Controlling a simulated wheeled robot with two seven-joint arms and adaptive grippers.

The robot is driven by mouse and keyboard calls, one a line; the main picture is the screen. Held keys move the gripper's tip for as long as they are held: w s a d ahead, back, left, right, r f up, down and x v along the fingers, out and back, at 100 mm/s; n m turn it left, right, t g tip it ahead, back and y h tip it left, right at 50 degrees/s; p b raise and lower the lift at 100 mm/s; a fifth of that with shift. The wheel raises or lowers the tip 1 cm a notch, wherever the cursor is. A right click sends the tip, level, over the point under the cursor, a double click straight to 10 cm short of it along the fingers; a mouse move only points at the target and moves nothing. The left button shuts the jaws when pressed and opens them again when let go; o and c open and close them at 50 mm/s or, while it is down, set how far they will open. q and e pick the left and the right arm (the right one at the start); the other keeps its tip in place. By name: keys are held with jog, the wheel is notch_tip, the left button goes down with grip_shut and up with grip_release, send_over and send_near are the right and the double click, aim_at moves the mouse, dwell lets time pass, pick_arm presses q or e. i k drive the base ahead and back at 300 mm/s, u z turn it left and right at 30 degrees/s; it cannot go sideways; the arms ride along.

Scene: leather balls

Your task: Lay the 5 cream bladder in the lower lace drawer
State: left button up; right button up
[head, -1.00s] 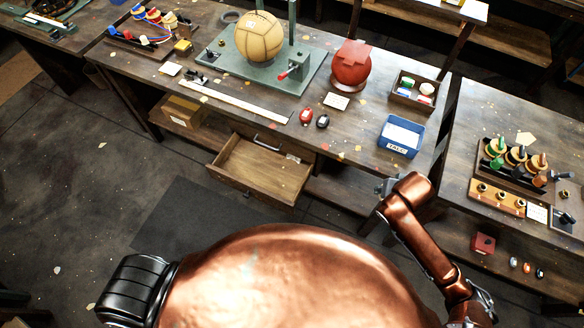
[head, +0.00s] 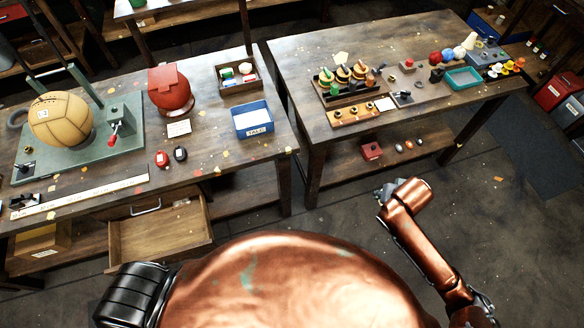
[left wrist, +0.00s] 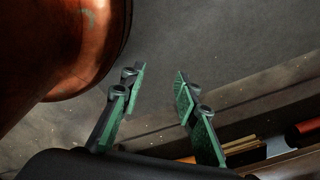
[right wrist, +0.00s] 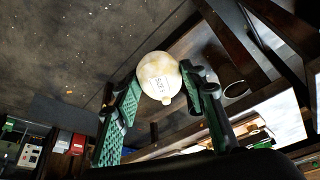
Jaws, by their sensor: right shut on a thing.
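The cream bladder (right wrist: 160,68), a pale round ball with a printed label on its side, shows in the right wrist view. My right gripper (right wrist: 160,88) is shut on it, with a green-padded finger on each side. In the head view the right gripper and the bladder are hidden. The pulled-out wooden drawer (head: 160,246) is under the left table in the head view, below a metal handle (head: 145,208). Its visible floor is mostly bare. My left gripper (left wrist: 158,82) is open and empty in the left wrist view, over the floor.
The left table (head: 215,172) carries a tan ball (head: 61,119) on a green press, a red ball (head: 171,90) and a blue bin (head: 252,120). The right table (head: 310,60) carries spools, small coloured balls and a teal tray (head: 464,77). Open floor lies at the lower right.

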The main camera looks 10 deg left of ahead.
aim_at(147, 246)
jog(key=z, duration=1.2)
jog(key=k, duration=1.8)
jog(key=u, duration=2.8)
